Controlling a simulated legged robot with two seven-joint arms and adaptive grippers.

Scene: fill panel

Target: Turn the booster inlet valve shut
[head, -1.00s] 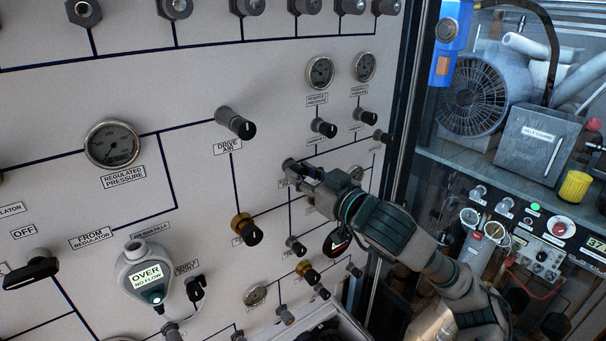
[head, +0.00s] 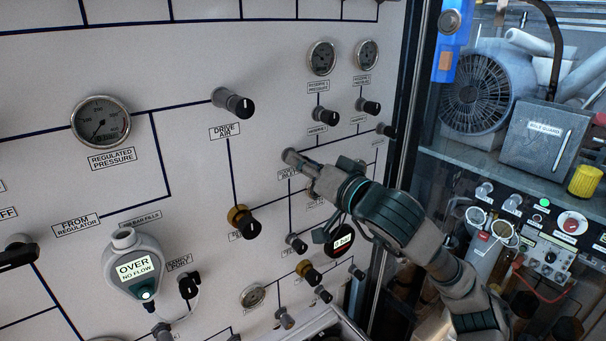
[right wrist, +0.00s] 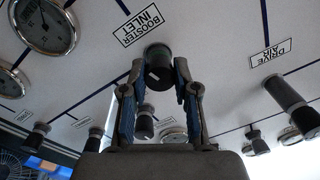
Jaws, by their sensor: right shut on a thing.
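The booster inlet valve is a dark round knob with a white mark (right wrist: 158,68), under the "BOOSTER INLET" label (right wrist: 138,24) in the right wrist view. My right gripper (right wrist: 157,85) has a finger on each side of this knob and is shut on it. In the head view the right gripper (head: 305,172) reaches the panel from the right, and the knob's grey base (head: 291,156) shows just beyond the fingertips. The gripper covers most of the knob there. My left gripper is not in view.
The drive air valve (head: 233,102) sticks out up and left of my gripper. A brass-based knob (head: 242,220) is below left. Gauges and small knobs lie around. A post (head: 402,130) and a machinery bay stand to the right.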

